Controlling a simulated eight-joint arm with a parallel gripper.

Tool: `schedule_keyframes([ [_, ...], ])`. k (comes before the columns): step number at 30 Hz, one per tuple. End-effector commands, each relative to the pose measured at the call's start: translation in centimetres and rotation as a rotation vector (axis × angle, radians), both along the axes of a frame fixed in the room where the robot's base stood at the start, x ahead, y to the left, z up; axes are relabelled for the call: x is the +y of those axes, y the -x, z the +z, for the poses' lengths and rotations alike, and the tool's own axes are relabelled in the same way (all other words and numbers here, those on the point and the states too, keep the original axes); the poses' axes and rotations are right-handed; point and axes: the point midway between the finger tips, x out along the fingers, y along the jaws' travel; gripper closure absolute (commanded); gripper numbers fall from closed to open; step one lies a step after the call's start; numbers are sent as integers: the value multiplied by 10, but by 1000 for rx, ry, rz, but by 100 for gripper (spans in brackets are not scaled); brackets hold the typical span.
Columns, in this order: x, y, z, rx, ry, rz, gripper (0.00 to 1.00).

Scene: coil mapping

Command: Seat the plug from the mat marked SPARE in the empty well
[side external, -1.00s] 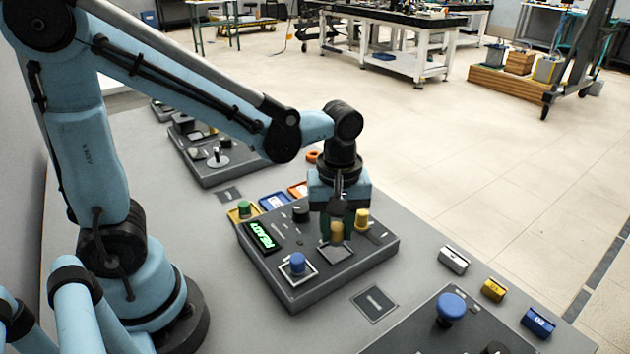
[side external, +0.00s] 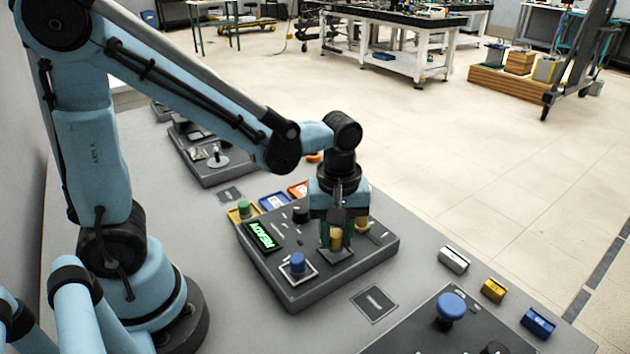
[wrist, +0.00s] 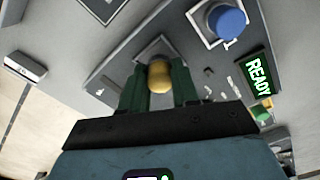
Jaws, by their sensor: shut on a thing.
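A yellow plug (side external: 336,238) is between the green fingers of my gripper (side external: 337,240), which is shut on it. It also shows in the wrist view (wrist: 160,76) between both fingers (wrist: 160,88). The plug is upright over a square-framed well (side external: 335,256) at the front right of the dark grey console (side external: 290,291). The plug's lower end is hidden, so I cannot tell how deep it sits. A dark mat (side external: 374,304) in front of the console lies bare; its label is too small to read.
A blue plug (side external: 298,263) stands in another framed well, near a green READY display (side external: 263,236). Another yellow piece (side external: 364,224) stands close behind my gripper. Several small blocks (side external: 493,290) lie at right.

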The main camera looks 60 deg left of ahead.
Motion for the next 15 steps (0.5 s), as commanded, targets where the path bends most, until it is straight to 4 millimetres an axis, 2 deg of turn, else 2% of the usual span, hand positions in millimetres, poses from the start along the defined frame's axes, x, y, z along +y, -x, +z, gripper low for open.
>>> schedule_keyframes([
  [15, 0, 0, -4, 0, 0, 0, 100],
])
